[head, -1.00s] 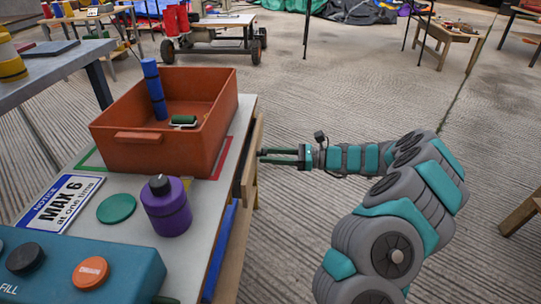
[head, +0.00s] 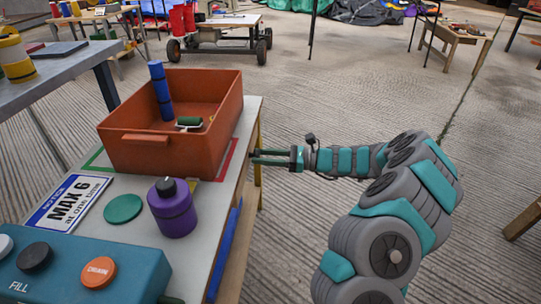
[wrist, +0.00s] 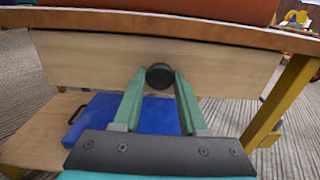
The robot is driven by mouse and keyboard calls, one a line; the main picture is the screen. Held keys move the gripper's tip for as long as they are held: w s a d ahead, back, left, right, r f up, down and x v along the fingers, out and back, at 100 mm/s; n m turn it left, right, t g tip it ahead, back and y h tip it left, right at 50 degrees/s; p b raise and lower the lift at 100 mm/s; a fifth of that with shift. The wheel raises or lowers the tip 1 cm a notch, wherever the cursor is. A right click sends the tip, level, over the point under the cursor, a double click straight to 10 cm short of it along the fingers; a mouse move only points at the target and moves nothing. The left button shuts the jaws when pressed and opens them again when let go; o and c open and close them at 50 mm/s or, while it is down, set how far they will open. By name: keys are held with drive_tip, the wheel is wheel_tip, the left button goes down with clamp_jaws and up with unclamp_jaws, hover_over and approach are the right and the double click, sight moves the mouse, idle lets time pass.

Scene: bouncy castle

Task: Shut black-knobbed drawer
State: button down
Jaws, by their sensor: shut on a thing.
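The wooden drawer front (wrist: 90,60) with a round black knob (wrist: 159,76) shows in the wrist view, just under the tabletop edge. My gripper (wrist: 159,82) has its two green fingers on either side of the knob and is shut on it. In the head view my gripper (head: 256,157) reaches from the right to the side of the workbench (head: 190,240). The knob is hidden there, and no protruding drawer front can be made out past the tabletop edge.
An orange bin (head: 150,140) with a blue roll and a green roller stands on the bench. A purple canister (head: 172,215), a green disc (head: 122,209) and a teal button box (head: 90,265) are nearer. A blue case (wrist: 150,112) lies on the lower shelf.

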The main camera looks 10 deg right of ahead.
drive_tip(key=shift+a, duration=0.1)
drive_tip(key=shift+c, duration=2.3)
unclamp_jaws()
drive_tip(key=shift+a, duration=0.15)
drive_tip(key=v, duration=0.7)
drive_tip(key=shift+d, duration=0.4)
